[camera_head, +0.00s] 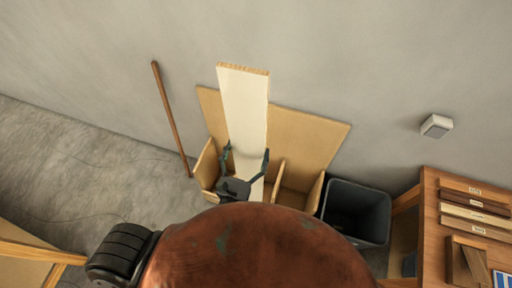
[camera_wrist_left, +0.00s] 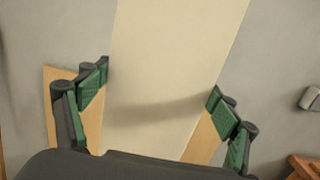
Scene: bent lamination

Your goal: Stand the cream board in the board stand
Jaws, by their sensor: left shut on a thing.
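The cream board (camera_head: 245,105) is long and flat and stands nearly upright, its top end above the stand's back panel. My left gripper (camera_head: 244,160) is shut on it, one finger at each side edge. In the left wrist view the board (camera_wrist_left: 175,55) runs up between the green-padded fingers of the gripper (camera_wrist_left: 161,88). The tan wooden board stand (camera_head: 308,133) is against the wall, with a back panel and upright dividers. The board is in front of its left part. Its lower end is partly hidden by the gripper, so I cannot tell whether it rests on the stand's floor. My right gripper is not in view.
A dark bin (camera_head: 357,212) stands just right of the stand. A wooden pole (camera_head: 171,118) leans on the wall at left. A workbench (camera_head: 440,225) with several wood strips is at right. Bare floor (camera_head: 80,160) lies at left.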

